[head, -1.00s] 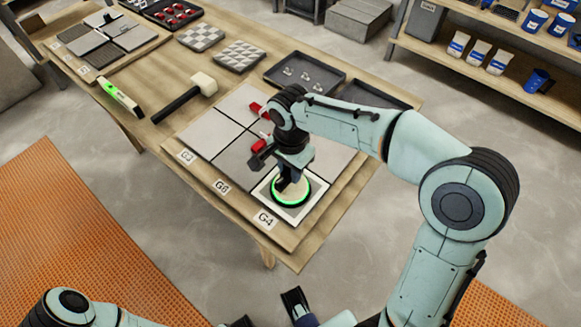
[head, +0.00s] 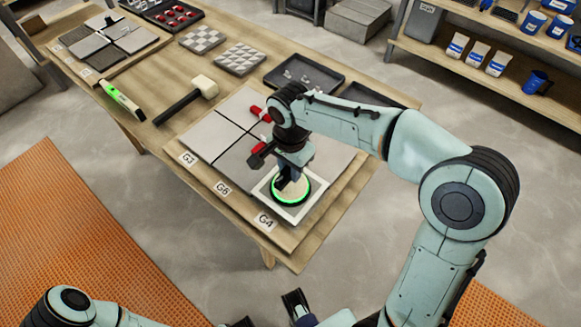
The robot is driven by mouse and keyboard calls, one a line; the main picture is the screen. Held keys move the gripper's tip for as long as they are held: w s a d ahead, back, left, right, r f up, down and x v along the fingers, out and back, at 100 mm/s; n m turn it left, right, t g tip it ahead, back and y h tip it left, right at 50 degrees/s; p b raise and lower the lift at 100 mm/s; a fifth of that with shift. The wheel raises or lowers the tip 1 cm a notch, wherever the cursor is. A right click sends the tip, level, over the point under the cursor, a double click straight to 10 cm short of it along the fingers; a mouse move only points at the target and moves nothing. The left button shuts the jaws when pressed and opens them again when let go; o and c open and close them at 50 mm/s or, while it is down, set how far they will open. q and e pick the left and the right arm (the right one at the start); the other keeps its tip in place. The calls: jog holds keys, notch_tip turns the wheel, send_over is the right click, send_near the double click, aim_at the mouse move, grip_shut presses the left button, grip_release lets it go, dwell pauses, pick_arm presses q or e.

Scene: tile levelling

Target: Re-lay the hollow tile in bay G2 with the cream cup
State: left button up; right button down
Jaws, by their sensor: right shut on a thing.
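The cream cup (head: 290,191) has a glowing green ring at its rim. It stands on a pale, white-bordered tile (head: 297,214) in the front bay labelled G4 (head: 265,221). My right gripper (head: 289,179) is shut on the top of the cup, above this tile; the wrist hides part of it. No G2 label is readable in view. My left gripper (head: 268,311) shows only in part at the bottom edge, its fingers apart and empty, away from the table.
Grey tiles (head: 210,138) lie in the bays by labels G3 (head: 187,158) and G6 (head: 222,187). Red-handled pieces (head: 257,112) lie behind the wrist. A mallet (head: 203,88), a green-lit level (head: 121,100) and dark trays (head: 303,88) lie farther back.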

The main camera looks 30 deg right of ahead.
jog(key=shift+r+p, duration=1.35)
jog(key=shift+r, duration=0.6)
jog(key=shift+r+p, duration=1.65)
jog(key=shift+r, duration=0.55)
pick_arm(q)
notch_tip(320, 180, up, 6)
jog(key=w, duration=0.2)
jog(key=shift+r, duration=0.25)
pick_arm(e)
jog(key=shift+w+a+p, duration=0.25)
jog(key=shift+w+p, duration=0.1)
jog(key=shift+w, duration=0.15)
pick_arm(q)
jog(key=w+r+t+p, duration=0.1)
jog(key=w+r+p, duration=0.5)
jog(key=w+r, duration=0.2)
jog(key=shift+r, duration=0.65)
pick_arm(e)
jog(key=w+a, duration=0.4)
jog(key=w, duration=0.7)
jog(key=w+a, duration=0.5)
jog(key=w, duration=0.6)
jog(key=shift+w, duration=0.15)
